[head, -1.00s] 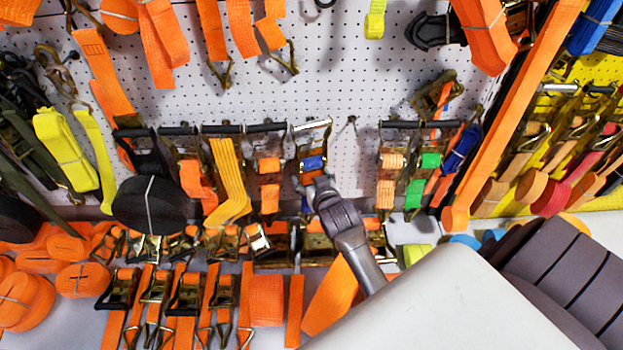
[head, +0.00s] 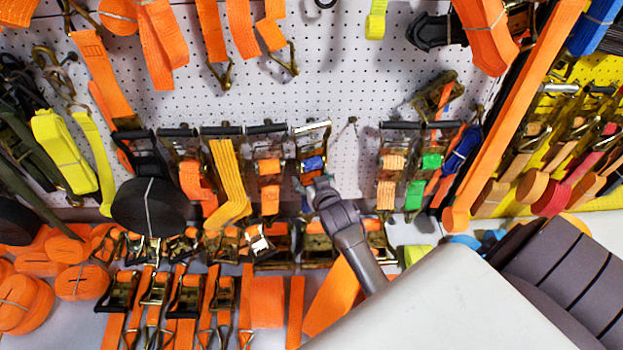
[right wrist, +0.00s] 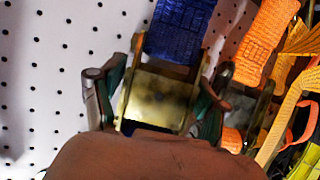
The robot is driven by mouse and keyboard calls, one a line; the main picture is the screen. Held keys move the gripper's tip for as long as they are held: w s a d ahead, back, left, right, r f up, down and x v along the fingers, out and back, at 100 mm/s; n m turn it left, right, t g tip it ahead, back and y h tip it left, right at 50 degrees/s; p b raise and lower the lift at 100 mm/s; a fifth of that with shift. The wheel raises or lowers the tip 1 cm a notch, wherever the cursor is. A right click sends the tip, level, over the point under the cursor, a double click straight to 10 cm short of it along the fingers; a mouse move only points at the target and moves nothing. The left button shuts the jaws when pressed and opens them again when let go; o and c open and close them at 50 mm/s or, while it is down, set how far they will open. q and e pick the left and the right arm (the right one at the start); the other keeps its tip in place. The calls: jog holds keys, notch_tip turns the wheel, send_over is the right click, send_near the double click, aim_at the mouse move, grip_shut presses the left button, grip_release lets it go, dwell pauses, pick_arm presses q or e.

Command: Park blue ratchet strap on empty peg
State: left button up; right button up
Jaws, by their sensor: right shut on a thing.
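The blue ratchet strap (head: 313,163) hangs upright against the white pegboard, with a brass-coloured ratchet frame and a pale handle bar at its top. My right gripper (head: 318,184) is at its lower end, below the blue webbing. In the right wrist view the two fingers (right wrist: 157,100) sit on either side of the brass frame (right wrist: 155,98), shut on it; the blue webbing (right wrist: 180,30) shows beyond. The empty peg (head: 351,121) is just right of the strap on the board. Whether the strap still rests on a peg cannot be told. My left gripper is out of view.
An orange ratchet strap (head: 268,168) hangs close on the left. A ratchet with orange webbing (head: 392,163) and one with green webbing (head: 431,161) hang right of the empty peg. Several ratchets and orange rolls crowd the shelf below. The board around the empty peg is bare.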

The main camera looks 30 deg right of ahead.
jog(key=shift+r, duration=0.25)
jog(key=o, duration=1.8)
jog(key=shift+s+f, duration=0.1)
jog(key=shift+f, duration=0.25)
jog(key=v, duration=1.2)
jog(key=shift+a+r, duration=0.1)
